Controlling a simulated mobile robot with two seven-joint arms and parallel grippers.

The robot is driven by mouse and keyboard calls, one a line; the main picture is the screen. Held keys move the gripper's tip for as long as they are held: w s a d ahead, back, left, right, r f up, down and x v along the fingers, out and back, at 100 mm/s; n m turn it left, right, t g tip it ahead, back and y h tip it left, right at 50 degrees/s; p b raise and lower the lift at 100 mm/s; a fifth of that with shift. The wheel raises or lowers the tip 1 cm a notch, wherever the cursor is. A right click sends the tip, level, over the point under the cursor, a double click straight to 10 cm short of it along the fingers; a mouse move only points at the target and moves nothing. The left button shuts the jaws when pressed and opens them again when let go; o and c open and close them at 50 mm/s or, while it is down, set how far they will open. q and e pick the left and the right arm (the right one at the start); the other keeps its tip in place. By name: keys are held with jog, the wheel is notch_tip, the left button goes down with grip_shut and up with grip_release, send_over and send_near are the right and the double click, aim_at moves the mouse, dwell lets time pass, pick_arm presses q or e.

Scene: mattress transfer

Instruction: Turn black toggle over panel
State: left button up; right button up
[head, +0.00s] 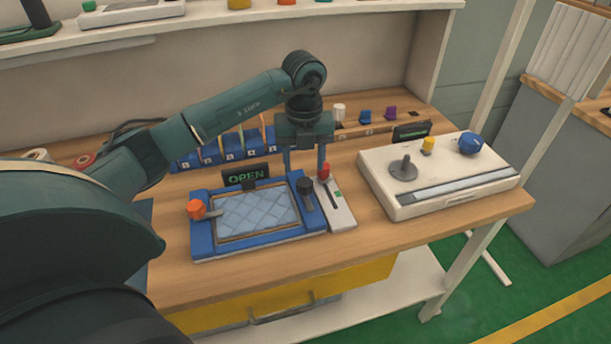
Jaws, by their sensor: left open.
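The blue frame (203,240) on the table holds a grey-blue quilted panel (257,210). The black toggle (305,186) is at the frame's right side; its short bar appears to lie along that side, beside the panel. An orange toggle (197,209) is on the left side, its grey bar pointing towards the panel. My left gripper (304,170) points down with its fingers apart, just above and behind the black toggle in the picture. Nothing shows between the fingers. Whether a finger touches anything I cannot tell. My right gripper is not in view.
A sign reading OPEN (246,175) stands behind the frame. A white switch box with a red knob (324,171) is close right of the black toggle. A white console (400,205) stands further right. Blue bins (210,155) line the back.

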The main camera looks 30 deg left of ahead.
aim_at(304, 182)
pick_arm(q)
notch_tip(304, 182, down, 6)
jog(key=shift+r+p, duration=0.1)
jog(key=shift+p, duration=0.2)
jog(key=shift+c, duration=0.2)
jog(key=c, duration=0.9)
